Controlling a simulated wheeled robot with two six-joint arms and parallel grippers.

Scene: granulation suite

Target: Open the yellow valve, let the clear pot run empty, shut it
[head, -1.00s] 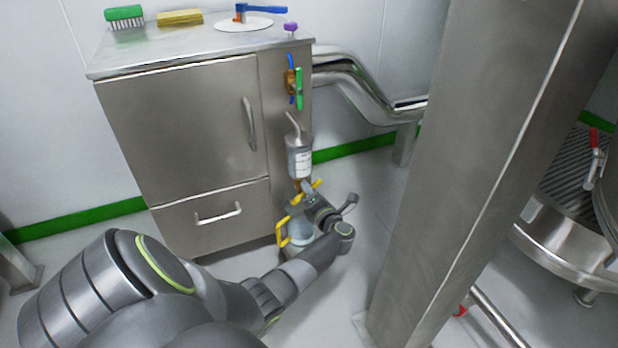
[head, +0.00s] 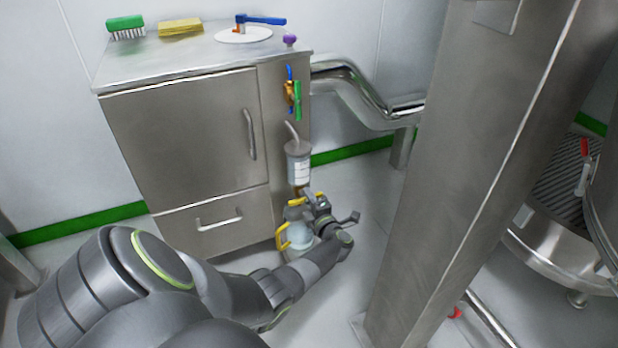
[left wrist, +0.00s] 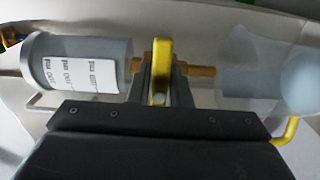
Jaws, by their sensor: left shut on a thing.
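The clear pot (head: 298,165) is a small cylinder with a white label, mounted upright at the cabinet's right side. It also shows in the left wrist view (left wrist: 85,62); I cannot tell its liquid level. The yellow valve (left wrist: 158,65) sits on the brass pipe below the pot. Its handle lies across the pipe in the left wrist view. My left gripper (head: 312,203) is shut on this handle; the fingers hide part of it. A clear jug with a yellow handle (head: 284,237) stands under the outlet, partly hidden by my gripper. My right gripper is out of view.
The steel cabinet (head: 185,130) carries a green brush (head: 126,26), a yellow sponge (head: 181,27) and a blue-handled valve (head: 262,20). Green and blue valve handles (head: 297,98) are above the pot. A steel column (head: 455,170) stands to the right of my arm.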

